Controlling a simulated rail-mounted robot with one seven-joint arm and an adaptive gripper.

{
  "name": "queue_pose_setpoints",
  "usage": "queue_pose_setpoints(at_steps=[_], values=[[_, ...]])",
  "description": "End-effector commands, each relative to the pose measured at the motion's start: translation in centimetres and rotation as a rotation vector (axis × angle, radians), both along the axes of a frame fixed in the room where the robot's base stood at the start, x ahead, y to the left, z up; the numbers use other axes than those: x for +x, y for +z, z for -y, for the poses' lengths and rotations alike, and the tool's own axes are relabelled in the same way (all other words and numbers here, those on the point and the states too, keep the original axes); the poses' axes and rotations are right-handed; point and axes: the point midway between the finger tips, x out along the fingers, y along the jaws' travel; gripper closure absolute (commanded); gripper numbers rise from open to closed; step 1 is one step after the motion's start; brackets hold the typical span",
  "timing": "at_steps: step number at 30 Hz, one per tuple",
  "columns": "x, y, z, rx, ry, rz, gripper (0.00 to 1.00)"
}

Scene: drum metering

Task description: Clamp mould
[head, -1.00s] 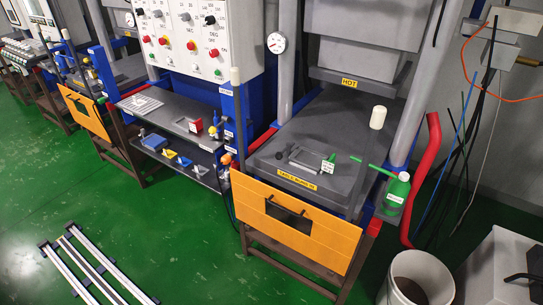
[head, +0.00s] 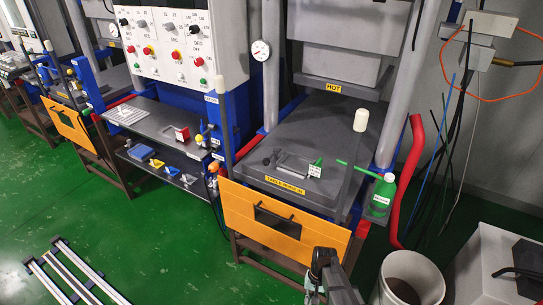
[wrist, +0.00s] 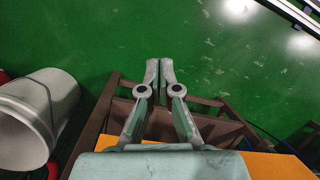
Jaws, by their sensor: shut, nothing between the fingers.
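A flat grey metal mould (head: 291,164) lies on the dark lower platen (head: 345,128) of the press, in the middle of the head view. A dark knob shows at its left end, and a green part with a small white tag (head: 315,171) at its right. My gripper (wrist: 159,68) is shut and empty in the wrist view, its two fingertips together over the green floor. In the head view part of my arm (head: 328,268) shows at the bottom, in front of and below the platen, well apart from the mould. The fingertips are unclear there.
An orange front panel (head: 290,241) hangs below the platen. A green bottle (head: 383,190) and a red hose (head: 409,175) are at the right. A white bucket (head: 412,272) stands on the floor; it also shows in the wrist view (wrist: 62,95). Shelves (head: 160,125) are left.

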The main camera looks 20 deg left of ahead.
Motion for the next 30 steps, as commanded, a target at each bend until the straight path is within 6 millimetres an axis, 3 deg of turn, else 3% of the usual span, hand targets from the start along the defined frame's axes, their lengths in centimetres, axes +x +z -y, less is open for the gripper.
queue_pose_setpoints(at_steps=[1,3,12,20,27,30], values=[[1.9,0.9,-2.7,0.018,0.019,0.023,1.00],[3.6,2.5,-6.0,0.045,0.036,0.046,1.00],[8.3,10.4,-19.4,0.165,0.149,0.124,1.00],[10.0,18.2,-27.9,0.274,0.343,0.170,1.00],[10.5,27.4,-35.4,0.388,0.583,0.219,1.00],[11.0,31.3,-37.4,0.428,0.681,0.247,1.00]])
